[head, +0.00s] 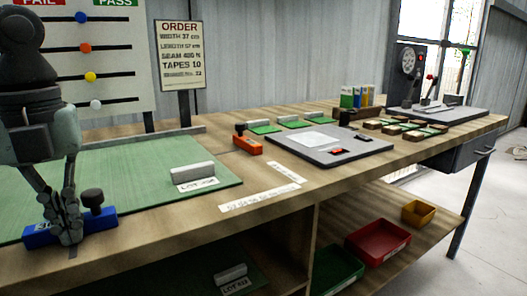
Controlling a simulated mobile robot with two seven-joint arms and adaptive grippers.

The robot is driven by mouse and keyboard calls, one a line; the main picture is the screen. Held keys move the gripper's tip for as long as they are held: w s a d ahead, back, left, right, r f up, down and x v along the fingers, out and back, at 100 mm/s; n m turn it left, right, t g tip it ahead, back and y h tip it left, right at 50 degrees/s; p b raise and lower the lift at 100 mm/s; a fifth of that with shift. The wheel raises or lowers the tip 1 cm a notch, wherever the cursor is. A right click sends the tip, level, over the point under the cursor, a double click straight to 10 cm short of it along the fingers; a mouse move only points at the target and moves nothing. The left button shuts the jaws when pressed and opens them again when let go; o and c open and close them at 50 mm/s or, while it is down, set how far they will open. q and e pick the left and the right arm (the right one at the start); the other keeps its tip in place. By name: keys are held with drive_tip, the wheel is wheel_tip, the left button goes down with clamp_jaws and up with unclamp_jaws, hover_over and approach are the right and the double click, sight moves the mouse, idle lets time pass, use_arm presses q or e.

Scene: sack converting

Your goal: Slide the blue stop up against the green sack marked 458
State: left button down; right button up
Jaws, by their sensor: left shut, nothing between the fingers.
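The blue stop (42,236) with a dark knob (93,198) is on the bench at the lower left. A large flat green sack (125,180) lies just behind it. A label (197,185) on the sack starts with LOT; its number is too small to read surely. A grey bar (192,171) rests beside the label. I cannot tell whether stop and sack touch. My left gripper (70,238) points down at the blue stop, fingers shut with nothing between, hiding part of it. My right gripper is not in view.
A printed strip (262,197) lies right of the sack. An orange stop (247,146) and a grey plate (328,147) are farther back. A second LOT-labelled green piece (254,277) lies on the lower shelf, near green, red (378,243) and yellow bins. Bare bench shows at front middle.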

use_arm(q)
drive_tip(key=shift+s+d, duration=0.5)
drive_tip(key=shift+s, duration=0.25)
wheel_tip(320, 180, up, 8)
drive_tip(key=p, duration=0.4)
drive_tip(key=shift+p, duration=0.3)
